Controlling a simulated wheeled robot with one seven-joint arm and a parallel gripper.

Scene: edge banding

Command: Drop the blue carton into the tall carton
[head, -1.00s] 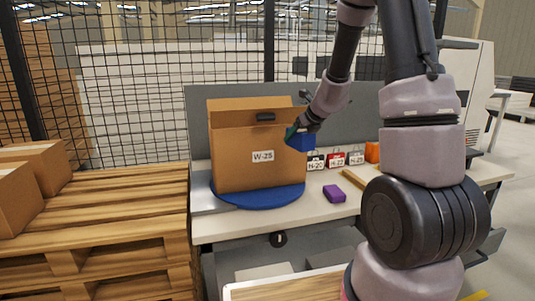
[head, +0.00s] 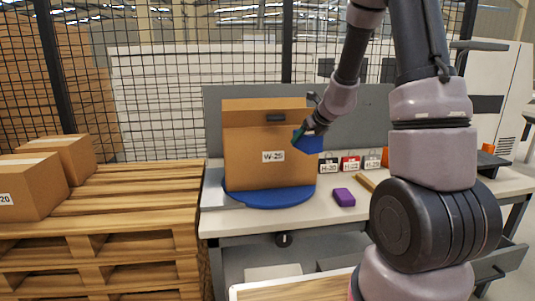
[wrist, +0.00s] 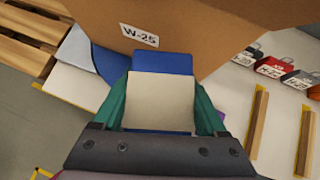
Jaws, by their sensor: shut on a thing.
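The blue carton (head: 308,143) is held in my gripper (head: 302,135), beside the upper right edge of the tall carton. In the wrist view the blue carton (wrist: 162,62) shows between the green fingers of my gripper (wrist: 160,105), with a pale face toward the camera. The tall carton (head: 268,172) is brown, labelled W-25, and stands upright on a round blue turntable (head: 270,199). Its back flap stands up. The tall carton (wrist: 205,25) also fills the top of the wrist view. Its inside is hidden.
A purple block (head: 344,197) lies on the white bench right of the turntable. A pallet stack (head: 130,205) with brown boxes (head: 35,185) stands at the left.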

